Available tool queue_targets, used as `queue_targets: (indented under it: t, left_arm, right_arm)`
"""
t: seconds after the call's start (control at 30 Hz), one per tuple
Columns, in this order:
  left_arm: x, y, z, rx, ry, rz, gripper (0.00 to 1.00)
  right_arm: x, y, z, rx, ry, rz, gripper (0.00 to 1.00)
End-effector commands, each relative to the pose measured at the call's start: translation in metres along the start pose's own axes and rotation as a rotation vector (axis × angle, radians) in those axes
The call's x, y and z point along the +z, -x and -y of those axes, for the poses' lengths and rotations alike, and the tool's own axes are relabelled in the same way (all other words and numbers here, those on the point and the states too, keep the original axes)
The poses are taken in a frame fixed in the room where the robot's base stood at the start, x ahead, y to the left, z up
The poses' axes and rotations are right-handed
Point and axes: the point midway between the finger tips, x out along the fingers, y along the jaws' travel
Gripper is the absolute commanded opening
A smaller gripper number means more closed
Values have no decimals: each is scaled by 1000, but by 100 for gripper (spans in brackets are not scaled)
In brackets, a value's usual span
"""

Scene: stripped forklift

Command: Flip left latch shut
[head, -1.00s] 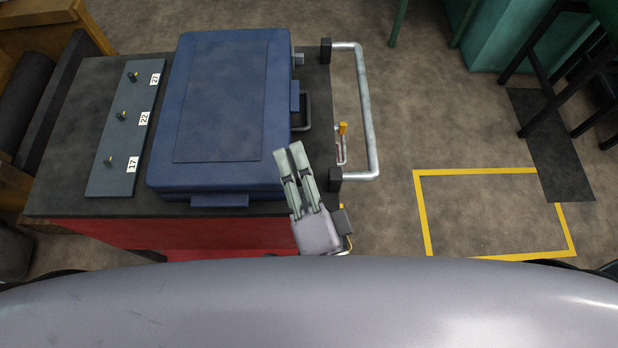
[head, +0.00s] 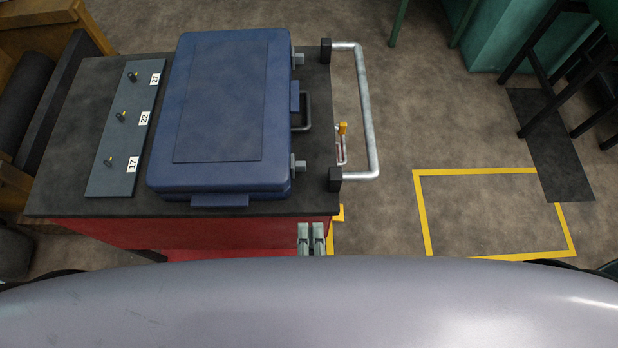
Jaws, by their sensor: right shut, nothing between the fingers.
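The blue case (head: 222,105) lies closed on the dark top of a red cart. Two small grey latches sit on its right side, the far latch (head: 298,59) and the near latch (head: 299,166), with a dark handle (head: 306,112) between them. Which is the left latch is not marked, and whether either is flipped shut is too small to tell. My right gripper (head: 311,228) is shut and empty, just off the cart's near edge, below and apart from the near latch. Its base is hidden by my body. My left gripper is not in view.
A metal rail (head: 370,120) stands along the cart's right end, with an orange-tipped lever (head: 342,128) inside it. A grey plate (head: 122,135) with numbered pegs lies left of the case.

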Motion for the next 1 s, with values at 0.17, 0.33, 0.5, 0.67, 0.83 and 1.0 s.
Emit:
queue_targets:
  t: [0.17,0.33,0.5,0.67,0.83,1.0]
  left_arm:
    - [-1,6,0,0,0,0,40]
    - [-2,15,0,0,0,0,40]
    - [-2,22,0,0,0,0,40]
    - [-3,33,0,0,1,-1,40]
    - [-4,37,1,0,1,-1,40]
    - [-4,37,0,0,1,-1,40]
  right_arm:
    - [0,-20,3,-5,1,-2,0]
    - [0,-56,4,-6,2,-2,0]
    - [0,-92,4,-5,3,-3,0]
    - [0,-115,15,-5,-1,-1,0]
    - [0,-129,20,-1,-1,0,0]
    - [0,-133,21,-1,-1,0,0]
